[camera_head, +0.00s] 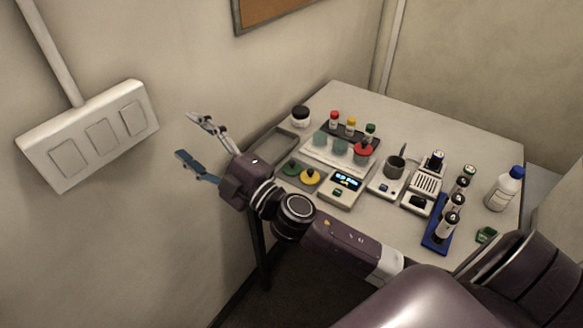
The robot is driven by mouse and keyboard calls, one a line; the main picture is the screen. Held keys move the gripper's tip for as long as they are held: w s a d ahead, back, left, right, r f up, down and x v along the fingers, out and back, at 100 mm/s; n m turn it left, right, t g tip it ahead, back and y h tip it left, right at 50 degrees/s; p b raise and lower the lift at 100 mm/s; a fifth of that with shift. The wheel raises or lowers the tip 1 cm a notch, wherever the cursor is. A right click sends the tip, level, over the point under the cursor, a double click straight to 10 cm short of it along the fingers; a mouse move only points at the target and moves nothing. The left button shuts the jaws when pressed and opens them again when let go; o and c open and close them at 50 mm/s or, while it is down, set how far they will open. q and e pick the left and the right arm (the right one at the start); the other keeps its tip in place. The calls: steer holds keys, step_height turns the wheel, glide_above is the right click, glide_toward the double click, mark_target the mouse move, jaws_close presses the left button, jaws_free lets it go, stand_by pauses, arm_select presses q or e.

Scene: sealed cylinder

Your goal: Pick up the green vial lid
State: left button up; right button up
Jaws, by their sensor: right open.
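A small vial with a green cap (370,129) stands at the right end of a dark rack near the table's back. A separate round green lid with a knob (291,168) lies flat near the table's left edge, beside a yellow lid (310,177). I cannot tell which one the task names. My right gripper (188,138) is open and empty, left of the table in front of the wall. It is apart from all lids. My left gripper is not in view.
A red lid (363,149) lies near several greenish glass jars. A scale (346,182), a mortar (395,167), a blue battery-like cylinder rack (434,240) and a white bottle (504,190) crowd the table (440,136). A wall switch panel (100,135) is at left.

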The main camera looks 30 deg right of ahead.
steer(key=s+a+r+n+g+y, duration=0.1)
steer(key=a+r+n+g+y, duration=0.1)
steer(key=a+n+g+y, duration=0.6)
steer(key=n+g+h, duration=0.8)
steer(key=n+h, duration=0.3)
steer(key=h, duration=0.4)
glide_above(293, 163)
steer(key=s, duration=0.2)
step_height(293, 163, down, 15)
steer(key=shift+f, duration=0.2)
steer(key=shift+d+f, duration=0.15)
steer(key=shift+d, duration=0.15)
steer(key=p+x, duration=0.3)
steer(key=x, duration=0.3)
steer(key=shift+s+a+f, duration=0.1)
steer(key=shift+a+f, duration=0.05)
steer(key=shift+w+f, duration=0.2)
steer(key=shift+f, duration=0.4)
steer(key=c, duration=0.9)
